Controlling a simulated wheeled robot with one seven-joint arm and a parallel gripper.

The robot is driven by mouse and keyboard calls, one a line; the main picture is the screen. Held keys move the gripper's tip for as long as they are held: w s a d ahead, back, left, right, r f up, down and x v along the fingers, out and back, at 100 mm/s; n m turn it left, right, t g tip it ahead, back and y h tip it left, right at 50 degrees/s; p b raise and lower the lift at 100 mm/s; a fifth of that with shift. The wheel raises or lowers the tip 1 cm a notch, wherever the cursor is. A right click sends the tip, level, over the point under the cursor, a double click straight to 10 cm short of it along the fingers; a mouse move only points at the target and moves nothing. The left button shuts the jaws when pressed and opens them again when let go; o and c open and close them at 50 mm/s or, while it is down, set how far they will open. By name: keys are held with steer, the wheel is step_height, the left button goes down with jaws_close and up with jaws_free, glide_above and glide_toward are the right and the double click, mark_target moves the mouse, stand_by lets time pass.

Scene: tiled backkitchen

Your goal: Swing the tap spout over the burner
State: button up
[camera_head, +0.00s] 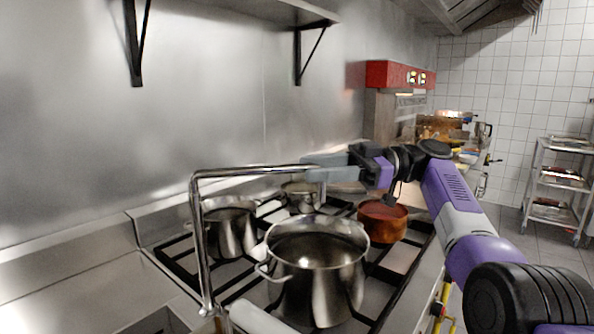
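The tap (203,240) is a chrome pipe. It rises at the front left of the stove, bends, and its spout runs right across the picture above the pots, with a short end turned down. My gripper (322,168) comes from the right, with its grey fingers at the far end of the spout, one above the other in the picture. The pipe's end is partly hidden by the fingers, and I cannot tell whether they grip it or only stand around it. The stove's burners sit under black grates (392,275); pots hide most of them.
A large steel pot (318,280) stands at the front, with smaller steel pots (232,232) behind and a copper pot (382,222) at right. A wall shelf (255,12) hangs above. A steel counter (70,285) is left; a trolley (556,185) stands far right.

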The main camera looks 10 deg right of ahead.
steer(key=shift+d, duration=1.2)
